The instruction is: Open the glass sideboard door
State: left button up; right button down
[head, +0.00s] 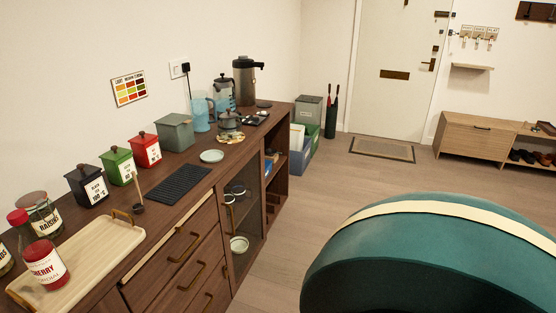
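The wooden sideboard (165,258) runs along the left wall. Its glass door (247,222) is in the front, between the drawers on the near side and an open shelf section on the far side. The door looks shut, lying flush with the front. A bowl (239,244) and cups show through the glass. Neither of my grippers is in the head view.
Floor (330,175) in front is clear; the lower right is blocked from view.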

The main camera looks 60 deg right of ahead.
aim_at(218, 189)
jog(key=z, duration=1.5)
jog(key=k+l+z, duration=0.15)
jog(key=z, duration=0.15)
